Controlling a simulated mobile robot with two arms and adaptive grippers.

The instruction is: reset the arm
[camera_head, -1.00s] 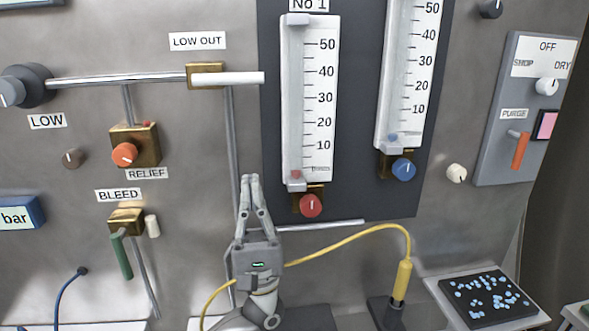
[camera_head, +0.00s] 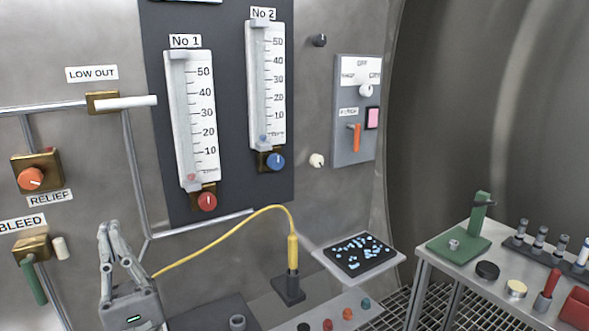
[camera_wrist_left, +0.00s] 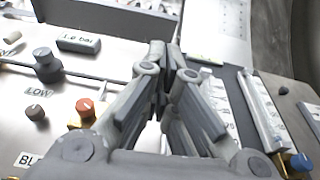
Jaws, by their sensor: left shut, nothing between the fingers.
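My left gripper (camera_head: 112,229) is at the lower left of the head view, pointing up in front of the steel panel. Its fingertips are together and nothing is between them. It stands right of the BLEED valve (camera_head: 32,247) and below left of the No 1 flowmeter (camera_head: 192,120), apart from both as far as I can tell. In the left wrist view the closed fingers (camera_wrist_left: 157,55) point up the panel, with the orange RELIEF knob (camera_wrist_left: 85,107) to their left. My right gripper is not in view.
A yellow probe (camera_head: 292,250) stands in a dark holder, its cable running behind my left gripper. A tray of blue pieces (camera_head: 388,263) sits right of it. A steel side table (camera_head: 425,262) at the right carries a green stand (camera_head: 478,215) and several small parts.

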